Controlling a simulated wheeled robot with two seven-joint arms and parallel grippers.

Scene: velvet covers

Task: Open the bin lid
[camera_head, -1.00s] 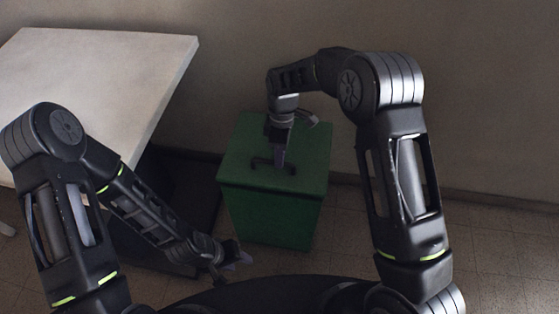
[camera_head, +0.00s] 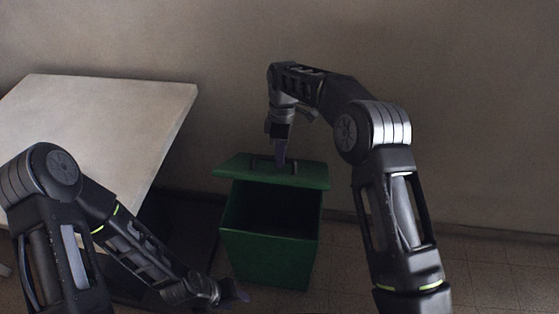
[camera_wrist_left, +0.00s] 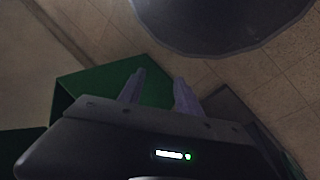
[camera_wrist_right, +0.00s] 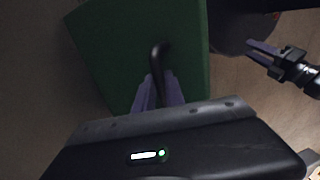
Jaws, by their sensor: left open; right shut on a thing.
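The green bin (camera_head: 268,250) stands on the floor by the wall, and its dark inside shows from the front. Its green lid (camera_head: 312,176) is raised above the opening, at the back. My right gripper (camera_head: 281,162) is shut on the lid's dark handle (camera_head: 262,160). In the right wrist view the handle (camera_wrist_right: 157,58) runs between the fingers (camera_wrist_right: 158,92) over the green lid (camera_wrist_right: 110,55). My left gripper (camera_head: 240,294) is open and empty, low in front of the bin. In the left wrist view its fingers (camera_wrist_left: 160,90) are apart, with the bin (camera_wrist_left: 105,82) beyond them.
A pale table (camera_head: 130,120) stands at the left, close to the bin. The wall (camera_head: 450,110) is right behind the bin. The tiled floor (camera_head: 480,260) to the right is clear.

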